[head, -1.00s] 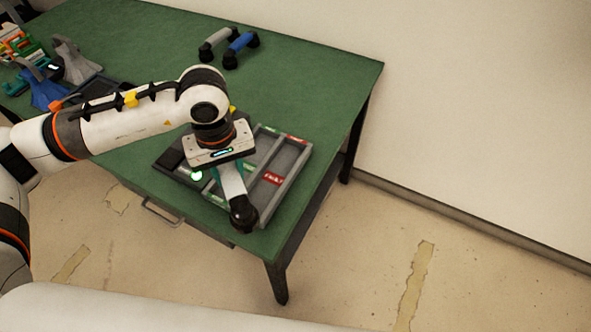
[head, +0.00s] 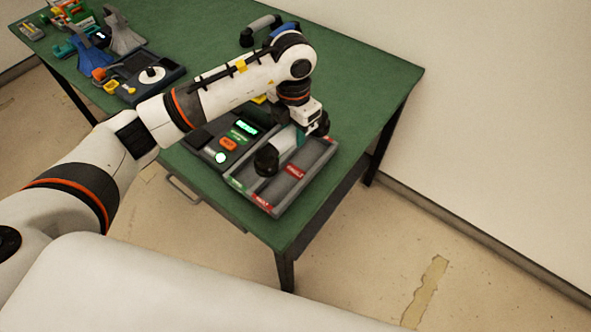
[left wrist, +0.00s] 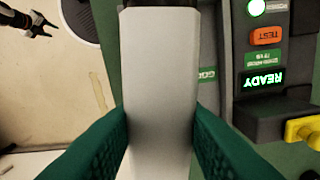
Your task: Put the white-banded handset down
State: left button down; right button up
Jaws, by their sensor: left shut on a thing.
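My left gripper (head: 298,132) is shut on the white-banded handset (head: 287,141), a white grip with black ends. The handset is over the grey divided tray (head: 319,180); whether it touches the tray is unclear. In the left wrist view the white grip (left wrist: 158,75) runs between my teal fingers (left wrist: 160,128). The tray has green labels and red FAULT labels. My right gripper (left wrist: 35,25) seems to show small at the wrist view's top left, its jaws unclear.
The test unit (head: 209,140) beside the tray shows a green READY display, an orange TEST button and a lit green lamp. A dark unit (head: 150,75) and coloured holders crowd the left. The table's right side is clear.

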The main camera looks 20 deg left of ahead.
pick_arm(q)
jog(key=shift+w+d+f+n, duration=0.15)
jog(key=shift+f+n, duration=0.15)
jog(key=shift+n, duration=0.5)
notch_tip(320, 180, down, 9)
jog(key=shift+r+p, duration=0.1)
jog(key=shift+p, duration=1)
jog(key=shift+f, duration=0.4)
jog(key=shift+f, duration=0.1)
jog(key=shift+f, duration=0.15)
jog(key=c, duration=1)
grip_release()
